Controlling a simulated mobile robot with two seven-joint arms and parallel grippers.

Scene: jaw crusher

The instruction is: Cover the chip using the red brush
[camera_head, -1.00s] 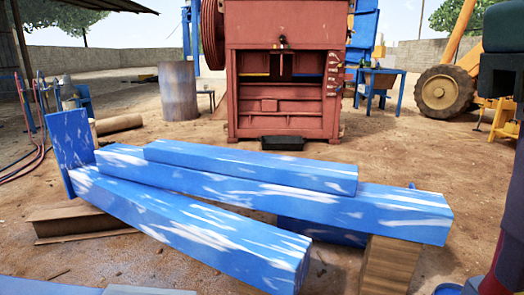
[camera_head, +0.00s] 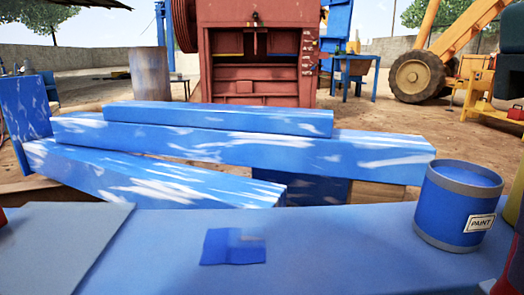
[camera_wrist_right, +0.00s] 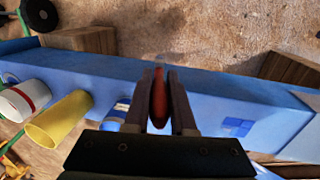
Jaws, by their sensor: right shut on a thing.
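A darker blue patch (camera_head: 233,248) lies on the blue painted surface (camera_head: 330,265) in front of me, with a paler, blurred spot near its upper edge. I cannot tell whether that spot is the chip. The patch also shows right of my gripper in the right wrist view (camera_wrist_right: 237,127). My right gripper (camera_wrist_right: 160,88) is shut on the red brush (camera_wrist_right: 160,100), whose red handle shows between the fingers. The bristles are hidden. The gripper is apart from the patch. My left gripper is not in view.
A blue paint can (camera_head: 458,205) stands at the surface's right end. A yellow cylinder (camera_wrist_right: 60,120) and a white cup with a red band (camera_wrist_right: 24,100) stand beyond it in the wrist view. Blue beams (camera_head: 240,145) lie behind. A grey sheet (camera_head: 55,240) covers the left part.

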